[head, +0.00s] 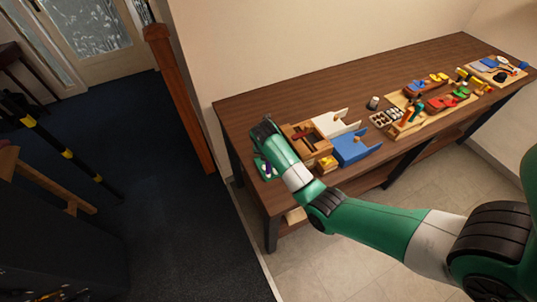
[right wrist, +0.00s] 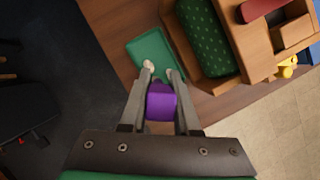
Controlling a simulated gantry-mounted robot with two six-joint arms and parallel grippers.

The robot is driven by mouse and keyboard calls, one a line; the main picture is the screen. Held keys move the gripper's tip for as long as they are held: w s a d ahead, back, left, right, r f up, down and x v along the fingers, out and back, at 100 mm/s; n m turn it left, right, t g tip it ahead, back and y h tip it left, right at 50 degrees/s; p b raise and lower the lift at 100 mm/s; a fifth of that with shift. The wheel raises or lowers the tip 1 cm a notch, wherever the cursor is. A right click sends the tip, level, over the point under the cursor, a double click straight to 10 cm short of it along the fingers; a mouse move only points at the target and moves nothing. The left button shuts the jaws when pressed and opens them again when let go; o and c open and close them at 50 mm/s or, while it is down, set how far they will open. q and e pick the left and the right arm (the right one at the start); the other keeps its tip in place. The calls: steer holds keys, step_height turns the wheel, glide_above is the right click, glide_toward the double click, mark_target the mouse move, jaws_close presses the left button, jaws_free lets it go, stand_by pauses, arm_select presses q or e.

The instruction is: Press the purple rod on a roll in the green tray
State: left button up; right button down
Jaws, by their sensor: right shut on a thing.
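My right gripper (right wrist: 159,70) is shut on the purple rod (right wrist: 161,102), which sits between its two grey fingers. The green tray (right wrist: 150,46) lies past the fingertips in the right wrist view. In the head view the tray (head: 258,169) is at the left end of the bench, partly behind my right arm, with a bit of the purple rod (head: 267,170) over it. Small pale shapes show by the fingertips over the tray; I cannot tell whether they are a roll. Contact between rod and tray is unclear. My left gripper is not in view.
A wooden box (right wrist: 233,85) with a dark green dotted pad (right wrist: 204,38) stands close beside the tray. White (head: 338,121) and blue (head: 355,148) open boxes are to the right. The bench's left edge is close to the tray. Boards with tools (head: 425,105) lie farther right.

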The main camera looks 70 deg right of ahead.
steer(key=shift+f+b, duration=0.8)
steer(key=shift+f, duration=0.2)
stand_by(1.2)
step_height(320, 180, up, 7)
steer(key=p, duration=0.7)
steer(key=shift+r, duration=0.2)
steer(key=shift+f, duration=0.1)
